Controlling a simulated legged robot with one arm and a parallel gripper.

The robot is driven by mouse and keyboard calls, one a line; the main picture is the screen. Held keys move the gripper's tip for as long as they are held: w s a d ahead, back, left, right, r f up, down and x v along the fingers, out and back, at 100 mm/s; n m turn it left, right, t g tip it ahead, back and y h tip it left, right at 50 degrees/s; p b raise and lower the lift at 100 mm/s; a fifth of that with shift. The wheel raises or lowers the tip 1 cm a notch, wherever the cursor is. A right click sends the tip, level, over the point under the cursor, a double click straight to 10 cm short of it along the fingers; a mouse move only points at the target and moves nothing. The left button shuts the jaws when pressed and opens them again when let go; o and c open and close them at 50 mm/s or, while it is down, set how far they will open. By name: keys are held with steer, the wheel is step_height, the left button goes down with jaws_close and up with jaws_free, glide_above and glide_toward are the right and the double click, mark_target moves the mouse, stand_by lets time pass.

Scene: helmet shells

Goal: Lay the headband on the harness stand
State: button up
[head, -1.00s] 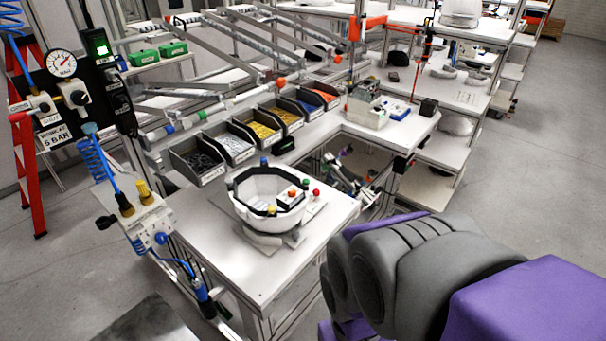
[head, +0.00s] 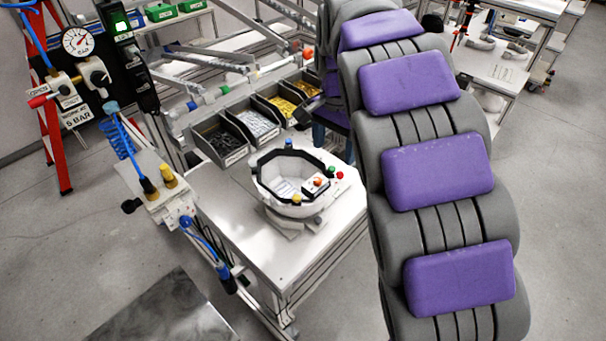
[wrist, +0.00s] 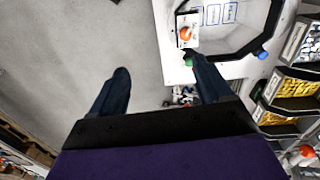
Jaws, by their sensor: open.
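A white open bowl-like fixture (head: 283,208) with a black angular rim (head: 255,177) stands on the near workbench. It also shows at the top of the wrist view (wrist: 177,58). I cannot tell whether it is the harness stand, and no headband is clearly identifiable. My gripper (wrist: 158,63) is open, its two dark fingers wide apart with nothing between them. In the wrist view, the right finger overlaps the fixture's corner near a green knob; the left one is over floor. I cannot tell whether the finger touches. My arm hides part of the scene behind it.
Bins of small parts (head: 248,128) line the bench's back edge. A small box with an orange button (head: 316,186) sits at the fixture. Grey curved pieces (head: 480,42) lie on a far table. An air-supply panel (head: 85,75) stands left.

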glide_above(315, 180)
steer(key=f, duration=1.2)
steer(key=shift+w+a, duration=0.1)
steer(key=shift+a, duration=0.3)
steer(key=shift+d+f+b, duration=0.15)
steer(key=shift+f+b, duration=0.1)
steer(key=shift+f, duration=1.1)
steer(key=shift+d+f+b, duration=0.15)
steer(key=shift+f+b, duration=0.05)
steer(key=shift+f, duration=1.25)
